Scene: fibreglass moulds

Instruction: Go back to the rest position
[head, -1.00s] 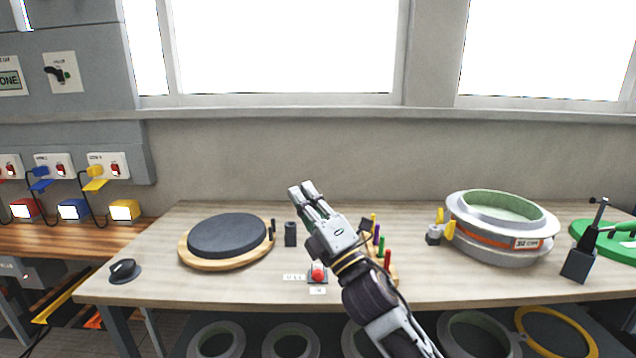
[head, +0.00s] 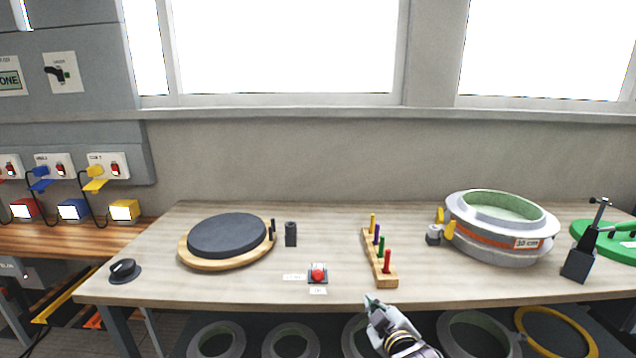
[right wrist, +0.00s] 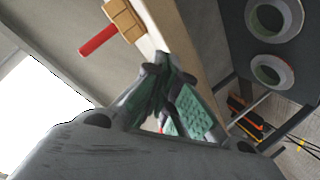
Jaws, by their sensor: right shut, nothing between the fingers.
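My right gripper (head: 372,302) is low in the head view, in front of the table's front edge, just below the wooden peg rack (head: 379,262). Its fingers are shut and empty, and they also show in the right wrist view (right wrist: 168,68). The wrist view shows the end of the rack (right wrist: 124,18) with its red peg (right wrist: 98,40) beyond the fingers, apart from them. My left gripper is in neither view.
The table (head: 200,287) holds a dark round disc on a wooden base (head: 228,236), a red button (head: 318,273), a black knob (head: 124,270), a round mould (head: 500,228) and a black clamp (head: 580,260). Rings (head: 480,335) lie on a shelf below.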

